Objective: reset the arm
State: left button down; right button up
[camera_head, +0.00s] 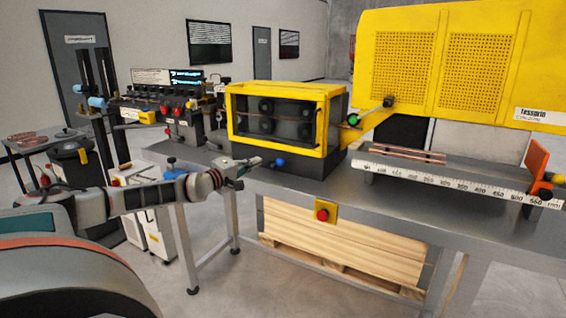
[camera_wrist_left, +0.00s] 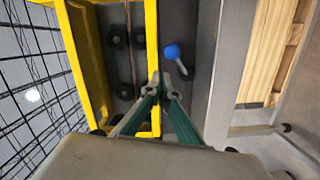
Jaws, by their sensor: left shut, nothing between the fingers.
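My left arm reaches in from the left in the head view. Its gripper (camera_head: 246,166) is over the front left edge of the metal workbench (camera_head: 300,193), in front of the yellow-framed machine (camera_head: 282,118). In the left wrist view the gripper (camera_wrist_left: 165,80) is shut and empty, its fingertips together near the machine's yellow frame (camera_wrist_left: 153,60). A lever with a blue ball knob (camera_wrist_left: 172,52) shows just past the fingertips. In the head view the blue knob (camera_head: 279,163) is right of the gripper, apart from it. My right gripper is not in view.
Copper tubes (camera_head: 405,154) lie behind a white ruler (camera_head: 440,182) on the bench's right side. A tall yellow panel (camera_head: 450,70) stands behind. A red emergency button (camera_head: 322,214) is on the bench front. Another machine (camera_head: 175,105) stands at the back left. Open floor shows below the bench.

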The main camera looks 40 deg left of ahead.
pick_arm(q)
jog(key=s+d+f+n+g+h, duration=0.1)
jog(key=s+d+f+n, duration=0.3)
jog(key=d+f+n, duration=0.6)
jog(key=s+d+f+n+g+h, duration=0.1)
jog(key=s+d+f+n, duration=0.2)
jog(key=d+f+n, duration=0.55)
jog(key=s+d+f+n+g, duration=0.1)
jog(key=s+d+f+n, duration=0.4)
jog(key=d+f, duration=0.7)
jog(key=s+d+f+n+g+h, duration=0.1)
jog(key=s+d+f+n+g, duration=0.1)
jog(key=s+d+f+n, duration=0.3)
jog(key=s+d+f+n+g+h, duration=0.1)
jog(key=s+d+f+n, duration=0.5)
jog(key=s+d+n, duration=0.8)
jog(key=n, duration=0.9)
jog(key=shift+s+d+g, duration=0.25)
jog(key=shift+s+g, duration=0.1)
jog(key=shift+g, duration=0.05)
